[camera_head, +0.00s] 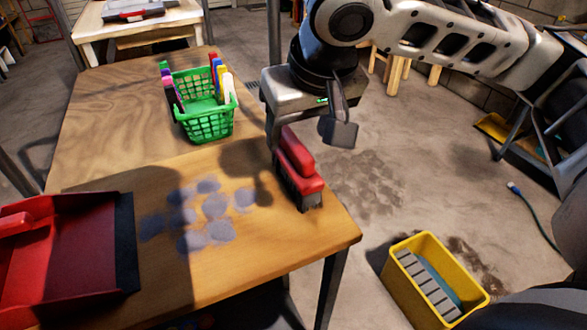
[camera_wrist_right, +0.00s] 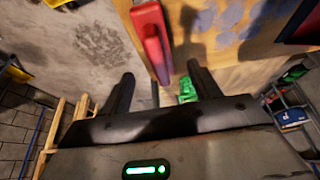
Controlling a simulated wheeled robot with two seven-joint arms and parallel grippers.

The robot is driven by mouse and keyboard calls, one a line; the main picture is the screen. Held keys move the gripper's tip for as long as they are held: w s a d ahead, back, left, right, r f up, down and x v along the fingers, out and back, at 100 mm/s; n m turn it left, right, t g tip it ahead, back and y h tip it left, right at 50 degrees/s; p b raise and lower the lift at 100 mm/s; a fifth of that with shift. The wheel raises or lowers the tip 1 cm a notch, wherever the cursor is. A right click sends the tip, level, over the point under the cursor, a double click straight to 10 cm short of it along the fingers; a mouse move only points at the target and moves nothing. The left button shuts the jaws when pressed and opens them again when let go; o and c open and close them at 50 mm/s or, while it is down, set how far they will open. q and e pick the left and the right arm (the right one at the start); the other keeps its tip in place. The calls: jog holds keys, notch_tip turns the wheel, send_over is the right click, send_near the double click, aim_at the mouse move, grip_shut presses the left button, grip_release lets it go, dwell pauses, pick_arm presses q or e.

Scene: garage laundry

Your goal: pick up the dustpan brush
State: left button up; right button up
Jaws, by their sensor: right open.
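The dustpan brush (camera_head: 302,172) has a red back and handle with dark bristles. It stands at the right edge of the wooden table (camera_head: 300,243), bristles down. My right gripper (camera_head: 306,136) is open above the far end of the brush. In the right wrist view, the brush (camera_wrist_right: 152,42) shows between and beyond the open fingers of the right gripper (camera_wrist_right: 161,72). I cannot tell whether the fingers touch it. The red dustpan (camera_head: 70,250) lies at the table's left. My left gripper is not in view.
A green basket (camera_head: 207,123) with colourful items stands further back on the table. A yellow bucket (camera_head: 433,278) is on the floor at the right. Another table (camera_head: 140,22) stands at the back. The table middle is clear apart from bluish patches.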

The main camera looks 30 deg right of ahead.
aim_at(295, 145)
jog(key=x, duration=0.3)
jog(key=shift+w+f+b, duration=0.1)
jog(key=shift+f+b, duration=0.15)
jog(key=shift+b, duration=0.05)
jog(key=shift+b+x, duration=0.7)
jog(key=shift+x, duration=2)
jog(key=shift+d, duration=0.1)
jog(key=c, duration=1.1)
